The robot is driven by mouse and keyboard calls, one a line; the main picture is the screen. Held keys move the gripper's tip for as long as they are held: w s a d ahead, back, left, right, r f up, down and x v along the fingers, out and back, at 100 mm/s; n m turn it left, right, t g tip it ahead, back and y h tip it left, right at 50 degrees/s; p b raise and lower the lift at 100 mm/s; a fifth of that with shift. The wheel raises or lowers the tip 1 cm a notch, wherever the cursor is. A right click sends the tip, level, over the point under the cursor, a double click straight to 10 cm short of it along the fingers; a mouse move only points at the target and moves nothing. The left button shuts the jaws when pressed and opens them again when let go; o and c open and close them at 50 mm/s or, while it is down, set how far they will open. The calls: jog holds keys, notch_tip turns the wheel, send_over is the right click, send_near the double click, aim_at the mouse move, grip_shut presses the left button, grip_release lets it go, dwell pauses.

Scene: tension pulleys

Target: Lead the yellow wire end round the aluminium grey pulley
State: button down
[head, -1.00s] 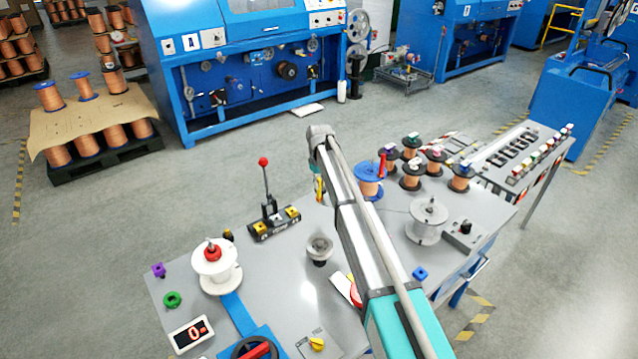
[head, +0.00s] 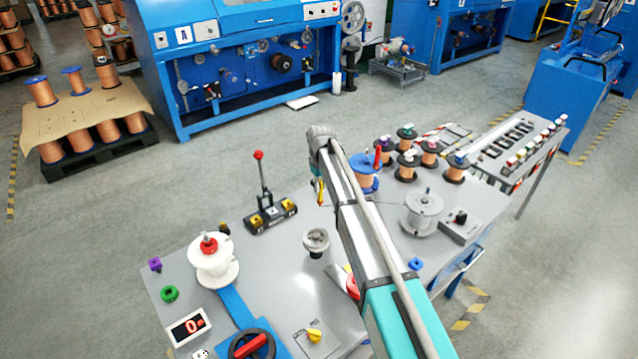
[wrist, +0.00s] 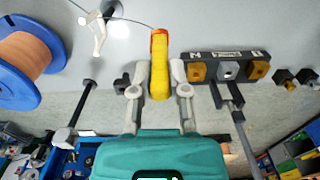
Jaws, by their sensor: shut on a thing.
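The yellow wire end (wrist: 160,66), with an orange-red tip, is held between the fingers of my gripper (wrist: 160,92) in the wrist view. A thin wire runs from its tip up and left. In the head view the yellow wire end (head: 320,192) shows beside my arm, over the table's far side; the fingers there are mostly hidden by the arm. The aluminium grey pulley (head: 316,240) stands on the table below and nearer than the wire end, apart from it. I see no wire round the pulley.
A clamp block with a red-knobbed lever (head: 268,216) stands left of the wire end. A blue-flanged copper spool (head: 364,176) and a grey spool (head: 423,213) are on the right. A white spool (head: 213,262) stands at the left. Table between the white spool and pulley is clear.

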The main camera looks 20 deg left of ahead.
jog(key=shift+s+d, duration=0.1)
dwell(0.3)
jog(key=shift+s+d, duration=0.85)
jog(key=shift+s, duration=0.3)
jog(key=shift+s+d, duration=0.8)
jog(key=shift+s, duration=0.35)
jog(key=shift+s+d, duration=0.85)
jog(key=shift+s, duration=0.35)
jog(key=shift+s+d, duration=0.85)
jog(key=shift+s, duration=0.3)
jog(key=shift+f, duration=0.1)
jog(key=shift+s+d, duration=0.95)
jog(key=shift+s, duration=0.15)
